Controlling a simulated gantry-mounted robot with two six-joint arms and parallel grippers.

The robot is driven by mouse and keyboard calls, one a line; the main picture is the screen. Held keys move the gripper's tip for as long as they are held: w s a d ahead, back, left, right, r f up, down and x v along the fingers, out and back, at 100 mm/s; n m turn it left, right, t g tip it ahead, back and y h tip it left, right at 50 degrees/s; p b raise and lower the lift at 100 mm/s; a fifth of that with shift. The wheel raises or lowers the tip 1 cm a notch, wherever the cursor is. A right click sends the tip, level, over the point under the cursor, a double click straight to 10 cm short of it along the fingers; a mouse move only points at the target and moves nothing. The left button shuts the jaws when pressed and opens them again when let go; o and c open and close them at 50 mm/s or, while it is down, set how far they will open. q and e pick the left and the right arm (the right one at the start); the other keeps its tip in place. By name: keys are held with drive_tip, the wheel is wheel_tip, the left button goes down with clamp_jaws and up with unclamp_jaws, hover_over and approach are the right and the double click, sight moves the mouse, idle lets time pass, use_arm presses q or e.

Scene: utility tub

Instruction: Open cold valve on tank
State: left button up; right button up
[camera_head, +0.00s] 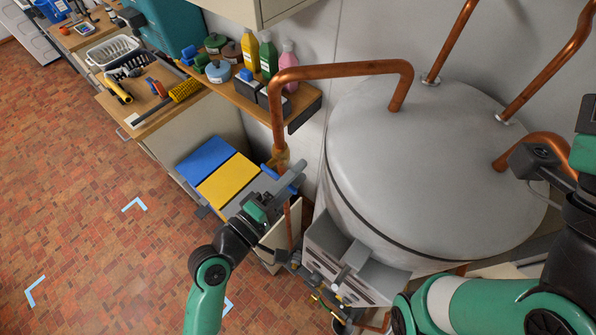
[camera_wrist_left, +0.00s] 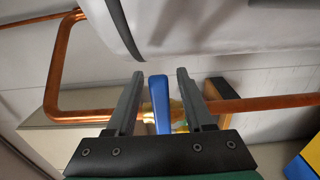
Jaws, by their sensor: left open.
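The grey tank (camera_head: 430,160) stands at the right in the head view, with copper pipes on its top. A copper pipe (camera_head: 278,110) runs down beside it to a brass valve (camera_head: 279,156) with a blue lever handle (camera_head: 292,184). My left gripper (camera_head: 276,180) is open at this handle. In the left wrist view, the blue handle (camera_wrist_left: 160,104) is between the two fingers (camera_wrist_left: 158,100), with gaps visible on both sides. The brass valve body (camera_wrist_left: 177,112) is behind it. My right gripper (camera_head: 535,162) is partly visible at the right edge, its fingers unclear.
A wooden shelf (camera_head: 245,95) with bottles and jars is behind the pipe. A workbench (camera_head: 165,105) with tools is at the upper left. A blue and yellow box (camera_head: 228,180) sits left of the valve. Grey boxes and piping (camera_head: 345,265) are below the tank. The brick floor at left is open.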

use_arm(q)
drive_tip(key=shift+w+d, duration=0.25)
drive_tip(key=shift+w, duration=0.05)
clamp_jaws()
idle(1.3)
